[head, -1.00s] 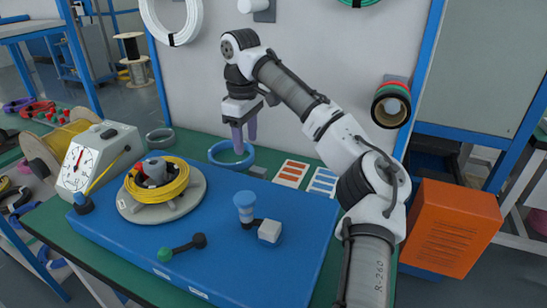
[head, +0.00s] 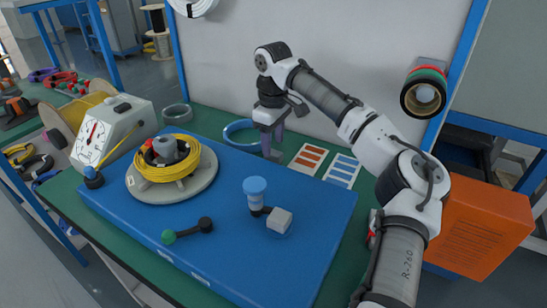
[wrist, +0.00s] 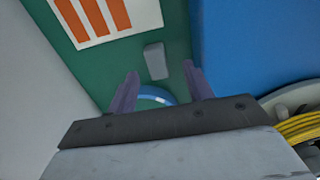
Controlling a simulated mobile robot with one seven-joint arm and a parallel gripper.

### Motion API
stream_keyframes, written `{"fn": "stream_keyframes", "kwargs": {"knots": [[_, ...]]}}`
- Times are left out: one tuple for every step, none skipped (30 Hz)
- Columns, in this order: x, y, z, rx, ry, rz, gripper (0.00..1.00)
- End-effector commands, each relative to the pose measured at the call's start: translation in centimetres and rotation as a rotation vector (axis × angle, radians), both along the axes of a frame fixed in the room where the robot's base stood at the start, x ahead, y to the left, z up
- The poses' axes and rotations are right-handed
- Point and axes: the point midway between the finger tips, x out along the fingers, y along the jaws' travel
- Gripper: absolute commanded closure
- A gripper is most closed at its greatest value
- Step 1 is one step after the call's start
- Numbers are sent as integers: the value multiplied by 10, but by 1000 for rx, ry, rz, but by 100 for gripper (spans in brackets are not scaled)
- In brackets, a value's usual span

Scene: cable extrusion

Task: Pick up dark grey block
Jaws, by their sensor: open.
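The dark grey block (wrist: 155,61) is a small rounded bar lying on the green table top, between the blue board and a white sheet with orange bars. In the wrist view it shows just beyond the gap between my fingertips. My gripper (wrist: 160,74) is open, its two purple fingers apart and nothing between them. In the head view my gripper (head: 272,146) points down behind the blue board's far edge. The block (head: 275,156) is mostly hidden there, at the fingertips. I cannot tell the exact height between the fingers and the block.
A blue ring (head: 240,131) lies just left of my gripper. The sheet with orange bars (head: 309,158) and one with blue bars (head: 343,170) lie to the right. The blue board (head: 325,215) carries a yellow cable coil (head: 165,172) and a blue-capped post (head: 255,195). The wall stands close behind.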

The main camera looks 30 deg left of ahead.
Motion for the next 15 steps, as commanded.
{"fn": "stream_keyframes", "kwargs": {"knots": [[1,0,-7,-3,0,-1,49],[2,0,-11,-3,0,-1,49],[3,0,-17,-4,-1,-1,49],[4,1,-22,-4,-1,-1,49],[4,1,-26,-4,0,-1,49],[4,1,-33,-3,0,0,49],[4,1,-36,-3,0,1,49],[4,1,-40,-3,0,1,49],[4,1,-43,-2,0,1,49],[4,1,-45,-1,-1,0,49],[4,1,-46,-1,-1,0,49],[4,1,-47,-1,-1,0,49],[4,1,-47,-1,0,0,49],[4,2,-47,-1,0,0,49],[4,2,-47,-1,0,0,49]]}}
